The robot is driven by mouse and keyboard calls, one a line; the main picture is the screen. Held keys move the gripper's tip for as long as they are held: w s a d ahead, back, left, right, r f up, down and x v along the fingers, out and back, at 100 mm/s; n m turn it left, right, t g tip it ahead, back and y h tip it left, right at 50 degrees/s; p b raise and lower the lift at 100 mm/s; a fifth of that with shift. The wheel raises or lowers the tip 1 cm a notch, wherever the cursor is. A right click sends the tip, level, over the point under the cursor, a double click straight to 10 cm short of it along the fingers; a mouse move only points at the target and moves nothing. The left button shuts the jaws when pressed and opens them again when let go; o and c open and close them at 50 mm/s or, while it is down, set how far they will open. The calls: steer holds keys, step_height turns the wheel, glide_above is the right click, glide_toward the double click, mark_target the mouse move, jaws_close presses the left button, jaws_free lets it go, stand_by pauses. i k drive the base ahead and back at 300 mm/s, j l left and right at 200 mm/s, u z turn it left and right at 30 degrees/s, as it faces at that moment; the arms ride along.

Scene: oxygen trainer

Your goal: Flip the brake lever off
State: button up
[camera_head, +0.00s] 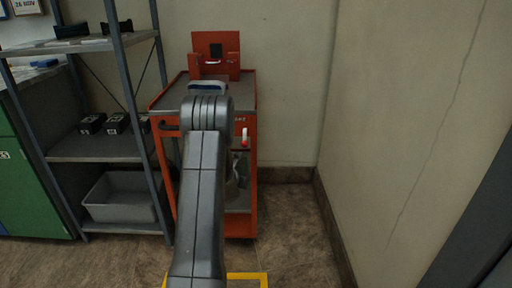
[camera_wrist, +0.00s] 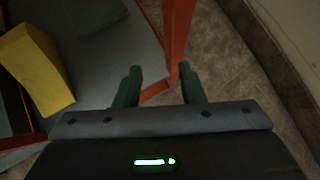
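The brake lever (camera_head: 244,138) is a small red and white piece on the front right of the orange cart (camera_head: 248,190), beside partly hidden lettering. It appears to hang down along the panel. My gripper (camera_wrist: 160,78) shows in the wrist view with its two dark green fingers apart and nothing held between them. An orange post of the cart (camera_wrist: 178,40) runs just beyond and near the right finger. I cannot make out the lever in the wrist view. In the head view my arm covers the cart's middle and hides the fingers.
A grey shelf rack (camera_head: 100,150) with a grey bin (camera_head: 120,210) stands close left of the cart. A wall (camera_head: 400,120) is on the right. A red stand (camera_head: 215,55) is on the cart top. The wrist view shows a yellow block (camera_wrist: 35,68) at left.

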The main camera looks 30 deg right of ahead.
mark_target(244, 143)
steer(key=i+z, duration=0.2)
steer(key=z, duration=0.35)
steer(key=i+l+z, duration=0.25)
steer(key=i+l, duration=0.2)
